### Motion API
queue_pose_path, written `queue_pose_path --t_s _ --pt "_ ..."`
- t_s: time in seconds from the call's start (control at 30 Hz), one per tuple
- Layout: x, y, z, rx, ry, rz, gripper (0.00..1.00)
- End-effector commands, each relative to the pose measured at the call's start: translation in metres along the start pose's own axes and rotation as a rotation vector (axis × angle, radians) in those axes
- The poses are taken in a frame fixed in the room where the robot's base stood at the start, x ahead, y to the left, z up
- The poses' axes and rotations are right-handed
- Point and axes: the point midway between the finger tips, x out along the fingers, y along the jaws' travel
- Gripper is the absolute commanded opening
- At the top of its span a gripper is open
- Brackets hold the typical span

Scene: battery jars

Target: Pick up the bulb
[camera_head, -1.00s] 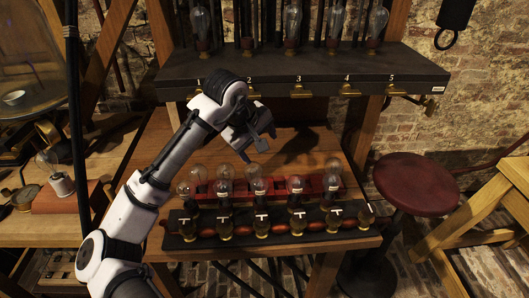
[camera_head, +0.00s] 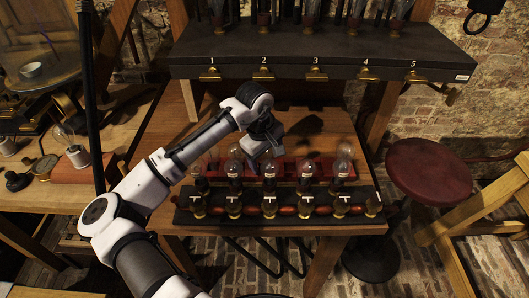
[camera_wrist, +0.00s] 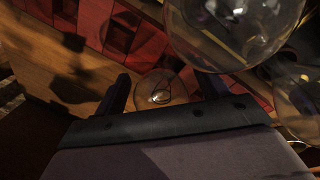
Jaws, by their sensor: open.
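Several clear round glass bulbs stand in a row on the dark stand (camera_head: 290,215) on the wooden table, among them a bulb at the right end (camera_head: 344,160) and a bulb near the left (camera_head: 234,163). My gripper (camera_head: 254,160) is low over the left-middle of the row, pointing down. In the wrist view, the fingers of my gripper (camera_wrist: 165,80) are apart, and a small-looking clear bulb (camera_wrist: 160,92) shows between them. Whether it lies within the jaws' depth I cannot tell. A larger-looking bulb (camera_wrist: 235,30) is just beyond, and another bulb (camera_wrist: 300,103) is at the right edge.
A red slotted rack (camera_head: 322,168) lies behind the stand; it also shows in the wrist view (camera_wrist: 90,20). A dark shelf (camera_head: 330,45) numbered 1 to 5 holds upright glass tubes above. Another bulb (camera_head: 63,132) stands on the left table. A red stool (camera_head: 430,170) is at right.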

Motion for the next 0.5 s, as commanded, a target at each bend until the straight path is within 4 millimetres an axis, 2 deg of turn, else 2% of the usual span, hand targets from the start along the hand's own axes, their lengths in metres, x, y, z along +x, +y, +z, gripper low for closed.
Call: queue_pose_path --t_s 0.17,0.2,0.5 --pt "0.0008 -0.0001 -0.0002 0.0 0.0 0.0 0.73" --pt "0.0007 -0.0001 -0.0002 0.0 0.0 0.0 0.7" --pt "0.0005 0.0 -0.0002 0.0 0.0 0.0 0.31"
